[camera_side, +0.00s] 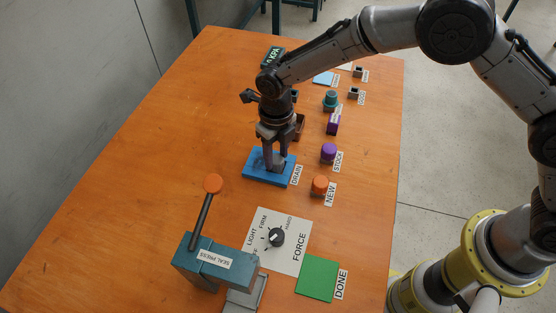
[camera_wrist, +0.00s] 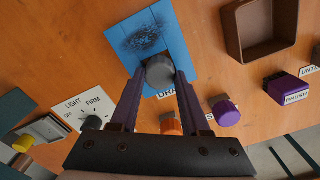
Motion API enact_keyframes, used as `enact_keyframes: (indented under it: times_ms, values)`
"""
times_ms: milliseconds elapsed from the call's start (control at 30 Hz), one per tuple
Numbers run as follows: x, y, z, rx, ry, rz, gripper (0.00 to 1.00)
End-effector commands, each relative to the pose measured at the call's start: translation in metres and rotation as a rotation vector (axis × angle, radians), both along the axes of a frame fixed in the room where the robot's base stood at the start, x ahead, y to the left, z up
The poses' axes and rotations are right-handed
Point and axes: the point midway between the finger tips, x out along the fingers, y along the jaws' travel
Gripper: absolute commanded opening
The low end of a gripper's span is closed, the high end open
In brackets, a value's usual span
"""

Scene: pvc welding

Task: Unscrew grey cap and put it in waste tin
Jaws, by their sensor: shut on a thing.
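The grey cap (camera_wrist: 159,70) sits at the lower edge of the blue drain plate (camera_wrist: 178,42), between my fingertips. My gripper (camera_wrist: 160,80) points down and is shut on the cap. In the side view my gripper (camera_side: 275,163) stands over the blue plate (camera_side: 256,179), and its fingers partly hide the cap. I cannot tell whether the cap is still threaded on. A brown open tin (camera_wrist: 232,38), apparently the waste tin, is at the upper right in the wrist view and looks empty. In the side view the tin (camera_side: 301,122) is partly hidden behind my gripper.
An orange cap (camera_side: 319,184) at NEW, a purple cap (camera_side: 328,151) at STOCK and a purple brush (camera_side: 333,125) line the right side. The force dial (camera_side: 276,237), seal press (camera_side: 214,262) and green DONE pad (camera_side: 318,278) are nearer. The table's left side is clear.

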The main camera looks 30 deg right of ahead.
Motion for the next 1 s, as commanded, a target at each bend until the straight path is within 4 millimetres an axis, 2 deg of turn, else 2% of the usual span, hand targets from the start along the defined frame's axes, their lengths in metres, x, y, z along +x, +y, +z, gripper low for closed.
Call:
enact_keyframes:
  times_ms: [33,200,567,1000]
  values:
    - [0.0,0.0,0.001,0.001,-0.002,-0.001,0.51]
    - [0.0,0.0,0.001,0.0,-0.001,-0.002,0.81]
    - [0.0,0.0,0.003,0.0,-0.001,-0.003,0.81]
    - [0.0,0.0,0.035,0.0,-0.001,-0.004,0.81]
